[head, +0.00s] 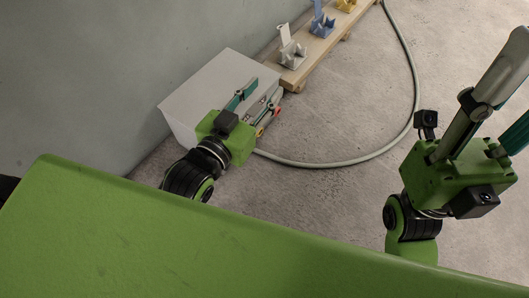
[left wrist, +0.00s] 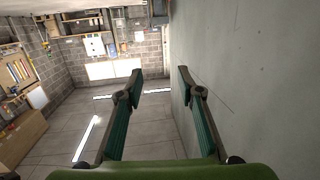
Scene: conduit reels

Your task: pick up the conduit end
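The grey-green conduit (head: 335,165) lies on the floor in a wide curve, from beside the white box round to the top edge of the head view. Its near end is hidden behind my left gripper, and I cannot make out the far end. My left gripper (head: 264,92) is over the right side of the box, clear of the visible conduit. In the left wrist view its two fingers (left wrist: 160,74) stand apart with nothing between them. My right gripper (head: 512,95) is raised at the right, its fingers apart and partly cut off by the frame edge.
The white box (head: 205,85) stands against the grey wall (head: 90,70). Small red and yellow parts (head: 268,122) show beside it. A wooden plank (head: 315,50) carries a pale holder (head: 290,50), a blue holder (head: 321,22) and a yellow holder (head: 346,4). The concrete floor (head: 350,110) inside the curve is clear.

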